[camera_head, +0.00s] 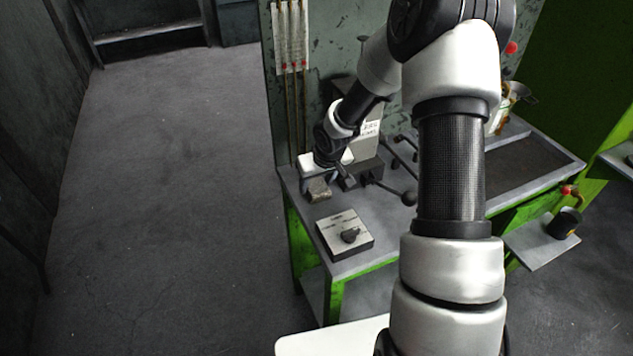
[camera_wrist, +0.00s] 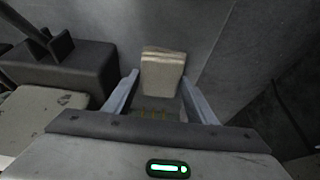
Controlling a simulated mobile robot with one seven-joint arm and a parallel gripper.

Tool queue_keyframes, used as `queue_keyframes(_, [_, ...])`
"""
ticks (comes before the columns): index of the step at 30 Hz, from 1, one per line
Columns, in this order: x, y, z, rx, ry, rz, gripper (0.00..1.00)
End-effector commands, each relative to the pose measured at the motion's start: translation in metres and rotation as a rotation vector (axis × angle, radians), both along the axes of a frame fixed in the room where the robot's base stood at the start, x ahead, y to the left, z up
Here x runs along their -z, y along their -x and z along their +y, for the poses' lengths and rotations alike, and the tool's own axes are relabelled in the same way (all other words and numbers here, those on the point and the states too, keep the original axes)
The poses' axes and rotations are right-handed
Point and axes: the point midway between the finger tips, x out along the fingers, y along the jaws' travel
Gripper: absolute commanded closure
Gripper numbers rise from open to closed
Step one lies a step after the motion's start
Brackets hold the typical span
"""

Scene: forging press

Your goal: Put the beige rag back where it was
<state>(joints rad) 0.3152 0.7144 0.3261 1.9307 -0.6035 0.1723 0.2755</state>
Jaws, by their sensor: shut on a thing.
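The beige rag (camera_head: 319,190) is a small folded, block-like piece at the left corner of the green workbench's grey top (camera_head: 375,264). My gripper (camera_head: 318,181) is over that corner and shut on the rag. In the wrist view the rag (camera_wrist: 163,76) stands between the two fingers of my gripper (camera_wrist: 160,90), its upper part sticking out past them. I cannot tell whether the rag touches the bench top.
A control box with a black knob (camera_head: 345,236) sits in front of the rag. A grey press with ball-ended levers (camera_head: 408,197) stands right of it. A small shelf (camera_head: 540,240) holds a black cylinder (camera_head: 565,222). Open floor (camera_head: 170,200) lies to the left.

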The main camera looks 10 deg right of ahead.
Motion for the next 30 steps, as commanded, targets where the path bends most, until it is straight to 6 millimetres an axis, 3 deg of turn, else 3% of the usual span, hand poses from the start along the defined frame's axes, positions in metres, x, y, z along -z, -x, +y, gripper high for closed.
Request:
queue_keyframes(1, [0.004, 0.000, 0.000, 0.000, 0.000, 0.000, 0.67])
queue_keyframes(2, [0.003, 0.000, 0.000, 0.000, 0.000, 0.000, 0.47])
queue_keyframes(5, [0.002, 0.000, 0.000, 0.000, 0.000, 0.000, 0.31])
queue_keyframes(17, [-0.006, 0.001, 0.000, 0.001, -0.001, -0.001, 0.30])
queue_keyframes(30, [-0.087, 0.033, -0.008, 0.002, 0.001, -0.002, 0.30])
